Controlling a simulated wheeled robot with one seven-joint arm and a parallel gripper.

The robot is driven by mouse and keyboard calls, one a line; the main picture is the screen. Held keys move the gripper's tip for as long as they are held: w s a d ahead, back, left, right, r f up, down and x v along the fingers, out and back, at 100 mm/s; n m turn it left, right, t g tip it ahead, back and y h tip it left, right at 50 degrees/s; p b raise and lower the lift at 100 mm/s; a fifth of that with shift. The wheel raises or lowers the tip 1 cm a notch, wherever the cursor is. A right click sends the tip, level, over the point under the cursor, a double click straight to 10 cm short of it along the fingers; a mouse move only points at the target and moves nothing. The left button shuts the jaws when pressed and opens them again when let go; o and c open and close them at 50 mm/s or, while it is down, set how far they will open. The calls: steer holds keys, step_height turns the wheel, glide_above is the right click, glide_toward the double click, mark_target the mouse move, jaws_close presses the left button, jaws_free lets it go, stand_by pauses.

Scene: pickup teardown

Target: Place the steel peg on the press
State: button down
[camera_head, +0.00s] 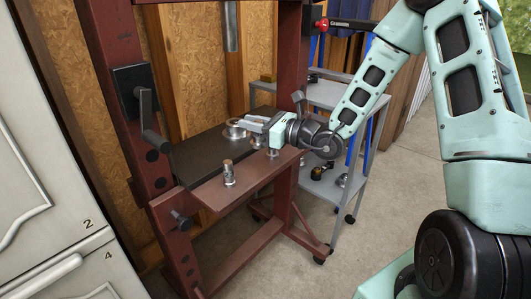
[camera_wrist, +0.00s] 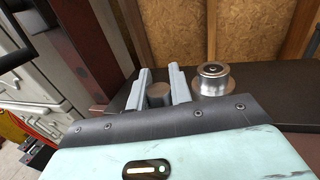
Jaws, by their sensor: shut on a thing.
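In the wrist view, the steel peg (camera_wrist: 158,94), a short grey-brown cylinder, sits between the two grey fingers of my gripper (camera_wrist: 160,72). My gripper is shut on it. In the head view, my gripper (camera_head: 245,123) reaches left over the dark bed of the press (camera_head: 205,155), and I cannot make out the held peg there. Whether the peg touches the bed is unclear. A shiny flanged steel piece (camera_wrist: 213,78) stands on the bed, just right of the fingers in the wrist view; it shows by the fingertips in the head view (camera_head: 235,132).
Two similar metal posts, one nearer (camera_head: 229,173) and one below my gripper (camera_head: 272,153), stand on the press's red front beam (camera_head: 245,182). Red uprights flank the bed. A grey shelf cart (camera_head: 330,94) stands behind at right, and white cabinets (camera_head: 45,150) stand at left.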

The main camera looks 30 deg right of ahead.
mark_target(253, 144)
steer(key=shift+f+b, duration=0.35)
steer(key=shift+f, duration=2.85)
steer(key=shift+f, duration=0.15)
steer(key=c, duration=1.3)
jaws_free()
steer(key=shift+o, duration=0.2)
